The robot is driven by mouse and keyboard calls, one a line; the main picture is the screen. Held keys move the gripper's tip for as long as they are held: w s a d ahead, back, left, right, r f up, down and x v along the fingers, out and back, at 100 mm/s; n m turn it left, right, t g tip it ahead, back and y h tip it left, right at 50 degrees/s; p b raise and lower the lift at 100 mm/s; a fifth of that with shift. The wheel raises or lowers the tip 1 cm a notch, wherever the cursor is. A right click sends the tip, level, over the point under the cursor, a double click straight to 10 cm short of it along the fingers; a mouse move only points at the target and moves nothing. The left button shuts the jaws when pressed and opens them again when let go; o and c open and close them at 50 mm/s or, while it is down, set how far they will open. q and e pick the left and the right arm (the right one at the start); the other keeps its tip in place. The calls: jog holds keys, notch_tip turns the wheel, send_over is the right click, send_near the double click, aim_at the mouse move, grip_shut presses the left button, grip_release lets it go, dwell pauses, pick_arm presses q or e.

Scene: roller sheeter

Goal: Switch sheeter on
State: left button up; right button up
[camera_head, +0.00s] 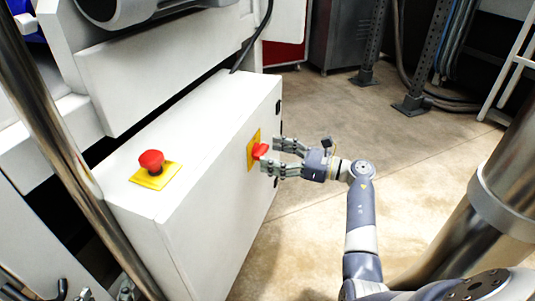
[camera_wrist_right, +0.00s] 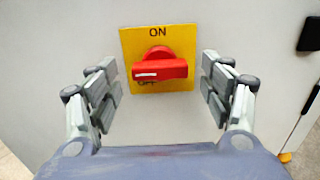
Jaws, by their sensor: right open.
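The sheeter's red rotary switch (camera_head: 260,151) sits on a yellow plate on the side of a white cabinet. In the right wrist view the red knob (camera_wrist_right: 160,69) has its handle lying level, with a white mark at its left end. "ON" is printed above it and a partly covered "OFF" below. My right gripper (camera_head: 273,157) is open in front of the switch. In the wrist view its fingers (camera_wrist_right: 160,85) stand left and right of the knob, apart from it. My left gripper may show as a grey piece at the bottom left of the head view, too cut off to judge.
A red mushroom button (camera_head: 151,160) on a yellow base stands on the top of the white cabinet (camera_head: 205,225). The white machine body (camera_head: 160,65) rises behind it. Open floor (camera_head: 320,110) lies to the right, with metal posts and a grey cabinet farther back.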

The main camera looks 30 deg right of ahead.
jog(key=shift+x, duration=1.05)
pick_arm(q)
jog(key=shift+w+d+r, duration=0.1)
jog(key=shift+w+r, duration=0.15)
jog(key=shift+r, duration=0.2)
pick_arm(e)
jog(key=c, duration=1.1)
jog(key=shift+o, duration=0.2)
